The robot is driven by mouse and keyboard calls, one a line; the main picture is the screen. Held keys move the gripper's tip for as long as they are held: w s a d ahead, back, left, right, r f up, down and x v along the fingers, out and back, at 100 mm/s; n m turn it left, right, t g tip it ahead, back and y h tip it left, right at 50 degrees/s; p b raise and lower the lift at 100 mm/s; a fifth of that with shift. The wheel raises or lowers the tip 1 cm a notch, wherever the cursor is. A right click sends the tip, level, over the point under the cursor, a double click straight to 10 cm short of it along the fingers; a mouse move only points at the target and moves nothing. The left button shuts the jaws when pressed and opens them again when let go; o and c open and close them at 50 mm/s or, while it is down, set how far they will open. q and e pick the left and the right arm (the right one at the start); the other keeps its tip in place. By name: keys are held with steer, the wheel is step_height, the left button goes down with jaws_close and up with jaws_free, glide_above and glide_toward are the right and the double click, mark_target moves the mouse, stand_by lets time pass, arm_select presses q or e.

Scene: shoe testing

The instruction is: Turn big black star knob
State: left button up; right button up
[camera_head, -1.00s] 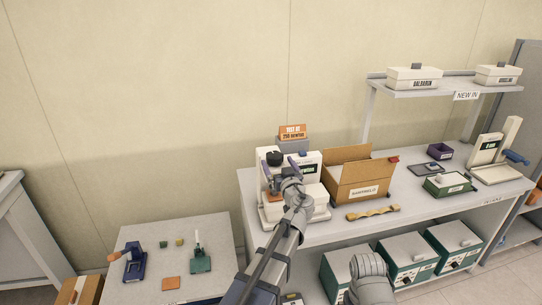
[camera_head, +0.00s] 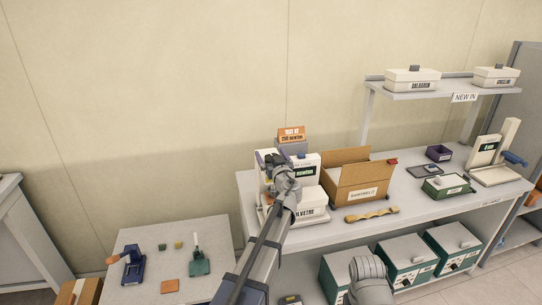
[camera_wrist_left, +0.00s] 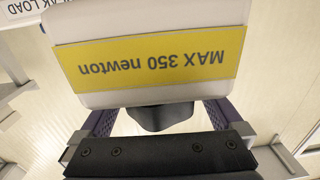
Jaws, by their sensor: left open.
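The black star knob (camera_wrist_left: 162,116) shows in the left wrist view below a white housing with a yellow "MAX 350 newton" label (camera_wrist_left: 150,57). My left gripper (camera_wrist_left: 160,108) is open, with one purple finger on each side of the knob. Gaps show between the fingers and the knob's visible part; its far side is hidden by the gripper body. In the head view, my left gripper (camera_head: 272,160) is at the top of the white testing machine (camera_head: 307,192) and largely covers the knob. My right gripper is out of view; only a grey part of that arm shows.
An orange sign (camera_head: 291,133) stands behind the machine. An open cardboard box (camera_head: 357,183) stands close on its right, with a wavy wooden piece (camera_head: 371,214) in front. A lower table (camera_head: 130,292) with small tools is at left.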

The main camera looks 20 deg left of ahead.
arm_select(q)
steer(key=c, duration=1.3)
steer(key=n+g+y, duration=0.2)
steer(key=shift+a+y, duration=0.1)
steer(key=shift+y, duration=0.2)
steer(key=n+g+y, duration=0.2)
steer(key=g, duration=0.1)
steer(key=shift+s+a, duration=0.15)
steer(key=shift+a, duration=0.05)
steer(key=shift+s+a+n+g+y, duration=0.1)
steer(key=shift+s+n+g+y, duration=0.2)
steer(key=shift+n+g, duration=0.45)
steer(key=shift+s+a+n+g+y, duration=0.1)
steer(key=shift+n+g+y, duration=0.4)
steer(key=shift+g, duration=0.4)
steer(key=shift+s+n+g+y, duration=0.15)
steer(key=shift+n+g+y, duration=0.15)
steer(key=shift+n+g, duration=0.45)
steer(key=shift+s, duration=0.1)
steer(key=o, duration=1.3)
